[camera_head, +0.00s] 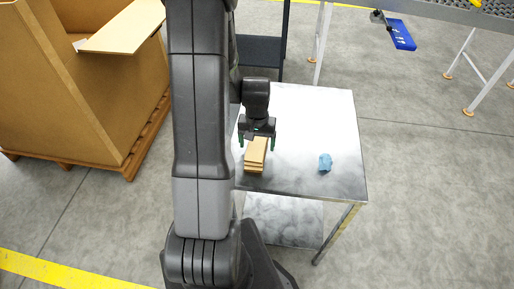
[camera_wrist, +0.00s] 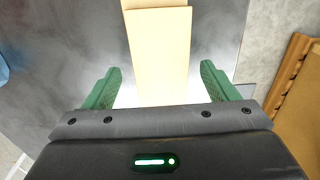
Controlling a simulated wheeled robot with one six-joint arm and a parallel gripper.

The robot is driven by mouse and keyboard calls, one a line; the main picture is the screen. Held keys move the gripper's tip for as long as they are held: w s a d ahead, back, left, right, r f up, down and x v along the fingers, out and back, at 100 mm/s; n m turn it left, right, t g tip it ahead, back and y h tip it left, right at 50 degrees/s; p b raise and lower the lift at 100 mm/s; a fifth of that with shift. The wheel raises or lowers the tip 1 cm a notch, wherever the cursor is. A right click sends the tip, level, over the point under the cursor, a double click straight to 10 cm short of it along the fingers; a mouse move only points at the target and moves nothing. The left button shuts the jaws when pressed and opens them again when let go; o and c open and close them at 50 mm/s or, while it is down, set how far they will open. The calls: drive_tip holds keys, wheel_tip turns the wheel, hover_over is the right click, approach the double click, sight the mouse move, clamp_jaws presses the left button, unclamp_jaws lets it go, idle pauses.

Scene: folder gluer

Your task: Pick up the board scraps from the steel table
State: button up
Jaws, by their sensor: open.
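The board scraps (camera_head: 255,156) are a small stack of tan strips on the steel table (camera_head: 310,115), near its front left part. In the wrist view the scraps (camera_wrist: 158,50) run away from me between the two green fingers. My gripper (camera_head: 258,143) is over the far end of the stack, with one finger on each side. It is open, and gaps show between the fingers (camera_wrist: 160,88) and the scraps. I cannot tell how high the fingertips are above the tabletop. My own arm hides part of the table's left side.
A crumpled blue cloth (camera_head: 325,162) lies on the table to the right of the scraps. A large cardboard box (camera_head: 75,90) on a wooden pallet stands at the left. A conveyor (camera_head: 450,12) is at the back right. The table's right half is mostly clear.

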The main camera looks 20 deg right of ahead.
drive_tip(key=shift+f, duration=0.8)
drive_tip(key=c, duration=1.1)
drive_tip(key=shift+o, duration=0.2)
